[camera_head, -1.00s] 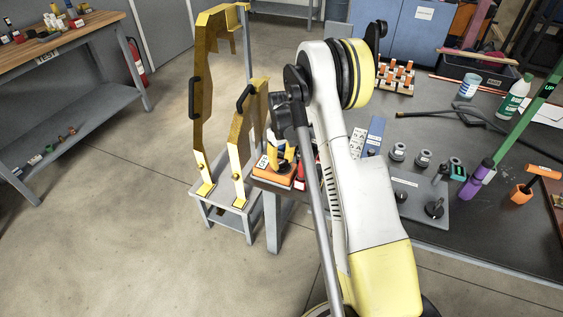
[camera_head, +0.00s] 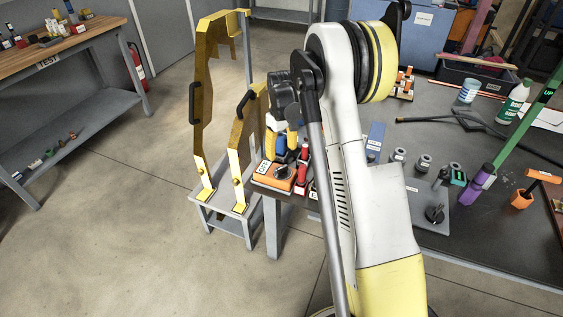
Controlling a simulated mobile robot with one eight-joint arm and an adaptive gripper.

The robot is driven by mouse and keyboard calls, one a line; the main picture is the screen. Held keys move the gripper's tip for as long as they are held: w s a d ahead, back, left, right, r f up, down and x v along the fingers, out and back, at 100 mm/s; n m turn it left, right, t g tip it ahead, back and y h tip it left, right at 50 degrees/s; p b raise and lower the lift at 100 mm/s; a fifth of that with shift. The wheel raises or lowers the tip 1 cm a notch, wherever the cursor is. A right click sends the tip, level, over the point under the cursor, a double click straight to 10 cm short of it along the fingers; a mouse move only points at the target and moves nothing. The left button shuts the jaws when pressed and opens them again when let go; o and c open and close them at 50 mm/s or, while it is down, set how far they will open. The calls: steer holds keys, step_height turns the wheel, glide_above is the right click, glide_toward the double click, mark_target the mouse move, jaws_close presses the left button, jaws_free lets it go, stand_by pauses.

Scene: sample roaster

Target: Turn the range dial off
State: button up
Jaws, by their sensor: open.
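The range dial (camera_head: 281,172) is a dark round knob on top of an orange box at the left corner of the dark table. A white label (camera_head: 264,168) beside it seems to read OFF. The knob's pointer is too small to read. My gripper (camera_head: 281,152) hangs just above and behind the box in the picture, with yellow and blue parts at its end. It is open and appears empty and apart from the dial. My white arm hides part of the table to the right.
Red items (camera_head: 302,165) stand close to the right of the box. A yellow guard (camera_head: 243,150) on a low grey stand (camera_head: 226,222) is just left. A grey plate with knobs (camera_head: 425,205) lies right of my arm. Open floor lies in front on the left.

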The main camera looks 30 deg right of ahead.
steer(key=shift+r, duration=1.95)
